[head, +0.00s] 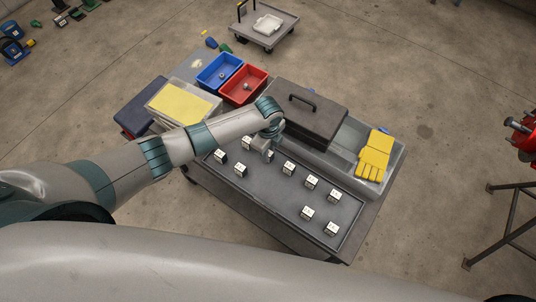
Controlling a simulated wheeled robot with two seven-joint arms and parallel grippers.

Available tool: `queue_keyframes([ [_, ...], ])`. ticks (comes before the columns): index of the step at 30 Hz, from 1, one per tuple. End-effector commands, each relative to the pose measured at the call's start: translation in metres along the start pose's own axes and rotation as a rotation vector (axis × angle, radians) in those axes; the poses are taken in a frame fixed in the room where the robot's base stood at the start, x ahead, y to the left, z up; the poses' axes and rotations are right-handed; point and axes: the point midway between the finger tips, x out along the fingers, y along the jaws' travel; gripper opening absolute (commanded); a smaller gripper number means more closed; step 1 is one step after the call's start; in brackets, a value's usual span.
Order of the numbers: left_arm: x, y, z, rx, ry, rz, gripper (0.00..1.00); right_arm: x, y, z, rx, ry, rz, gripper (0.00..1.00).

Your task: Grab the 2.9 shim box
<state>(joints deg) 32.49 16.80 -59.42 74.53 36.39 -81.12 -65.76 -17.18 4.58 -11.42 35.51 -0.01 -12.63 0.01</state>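Several small white-and-dark shim boxes stand spread over a grey tray (270,190) on the cart. Among them are one at the left (220,156), one in the middle (289,167) and one at the front right (331,229). Their labels are too small to read, so I cannot tell which is the 2.9 box. My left gripper (264,149) points down over the back left part of the tray, close to a partly hidden box (268,156). I cannot tell whether its fingers are apart or touch that box. My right gripper is out of view.
A dark toolbox (306,108) stands behind the tray, with yellow gloves (375,154) to its right. Blue (219,71) and red (243,85) bins and a yellow-topped container (184,103) sit at the back left. A red machine (524,140) on a stand is at far right.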

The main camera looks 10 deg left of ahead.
Motion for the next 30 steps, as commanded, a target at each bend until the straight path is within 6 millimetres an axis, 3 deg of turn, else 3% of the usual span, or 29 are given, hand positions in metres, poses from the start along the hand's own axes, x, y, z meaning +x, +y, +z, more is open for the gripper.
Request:
queue_keyframes([
  [14, -0.007, -0.001, 0.000, 0.001, 0.001, -0.002, 0.00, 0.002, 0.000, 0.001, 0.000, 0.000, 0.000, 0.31],
  [23, -0.042, -0.001, -0.001, 0.003, 0.001, -0.004, 0.00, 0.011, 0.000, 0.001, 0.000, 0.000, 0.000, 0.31],
  [30, -0.069, -0.006, -0.052, 0.004, 0.002, -0.004, 0.00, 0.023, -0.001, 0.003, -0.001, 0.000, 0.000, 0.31],
])
